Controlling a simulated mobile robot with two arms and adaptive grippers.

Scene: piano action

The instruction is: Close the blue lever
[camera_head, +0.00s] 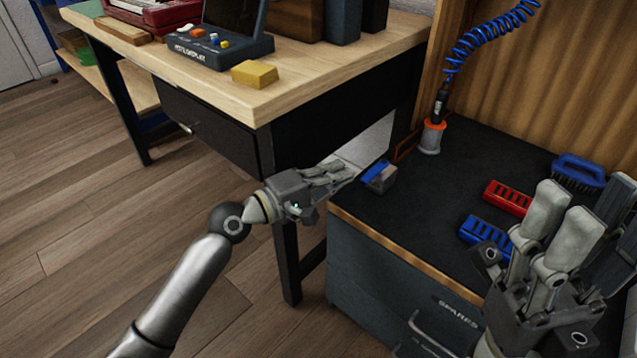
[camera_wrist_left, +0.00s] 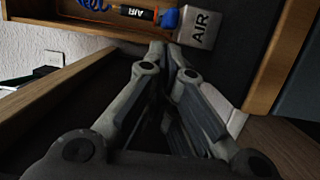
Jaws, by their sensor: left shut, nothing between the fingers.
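The blue lever (camera_head: 375,170) is on a small grey block (camera_head: 384,181) at the left edge of the dark cabinet top. In the left wrist view the block (camera_wrist_left: 198,26) is marked AIR, and the blue lever (camera_wrist_left: 169,18) shows at its side, just beyond my fingertips. My left gripper (camera_head: 348,172) is shut and empty, its tips close beside the lever; I cannot tell whether they touch. Its shut fingers also show in the left wrist view (camera_wrist_left: 168,52). My right gripper (camera_head: 585,195) is open at the right, fingers up, over the cabinet's front right.
A red rack (camera_head: 507,198), a blue rack (camera_head: 486,236) and a blue brush (camera_head: 578,171) are on the cabinet top. An orange-collared tool (camera_head: 432,136) hangs on a blue coiled hose (camera_head: 485,38). The wooden workbench (camera_head: 262,104) stands left, with a yellow block (camera_head: 254,74) on it.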

